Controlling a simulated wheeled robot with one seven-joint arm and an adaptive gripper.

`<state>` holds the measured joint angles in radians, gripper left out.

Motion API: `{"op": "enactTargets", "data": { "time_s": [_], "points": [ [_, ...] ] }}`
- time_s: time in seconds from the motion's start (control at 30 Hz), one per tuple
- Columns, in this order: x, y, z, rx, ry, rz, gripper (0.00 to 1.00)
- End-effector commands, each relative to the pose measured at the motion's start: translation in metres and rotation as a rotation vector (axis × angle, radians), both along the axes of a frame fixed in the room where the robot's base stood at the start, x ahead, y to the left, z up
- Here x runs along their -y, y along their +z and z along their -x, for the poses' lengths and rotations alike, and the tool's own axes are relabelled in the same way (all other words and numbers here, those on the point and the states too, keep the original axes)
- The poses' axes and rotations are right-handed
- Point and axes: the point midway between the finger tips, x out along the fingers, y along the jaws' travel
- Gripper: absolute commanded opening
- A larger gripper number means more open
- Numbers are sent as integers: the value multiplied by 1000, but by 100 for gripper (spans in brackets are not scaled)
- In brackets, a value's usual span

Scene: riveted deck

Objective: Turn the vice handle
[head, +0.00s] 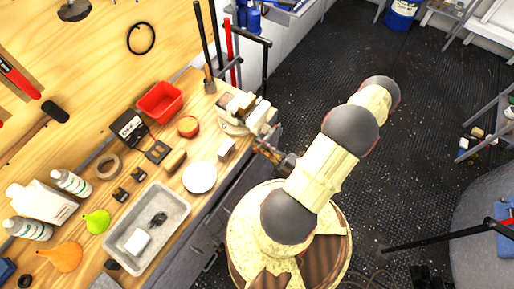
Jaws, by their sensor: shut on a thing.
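The vice (246,113) is a pale, cream-coloured block mounted at the right edge of the wooden workbench, in the upper middle of the head view. My arm reaches from the lower middle toward it. My gripper (268,150) is at the front of the vice, just off the bench edge, and is shut on the vice handle. The handle is small and mostly hidden by the gripper, so its angle cannot be made out.
The workbench (222,176) holds a red bin (160,101), a white disc (199,177), a grey tray (176,204) and several bottles. Upright bars (229,50) stand behind the vice. The dark floor (440,130) to the right is mostly clear.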

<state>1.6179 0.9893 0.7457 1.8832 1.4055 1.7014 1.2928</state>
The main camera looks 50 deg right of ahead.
Motion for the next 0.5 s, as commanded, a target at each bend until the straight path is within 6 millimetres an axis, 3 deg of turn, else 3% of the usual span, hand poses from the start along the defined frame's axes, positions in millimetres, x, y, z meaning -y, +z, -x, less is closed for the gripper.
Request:
{"op": "enactTargets", "data": {
  "time_s": [0.2, 0.5],
  "points": [
    [14, 18, 1, -11, -3, -190, 0],
    [22, 29, 0, -26, -5, -375, 0]
  ]
}}
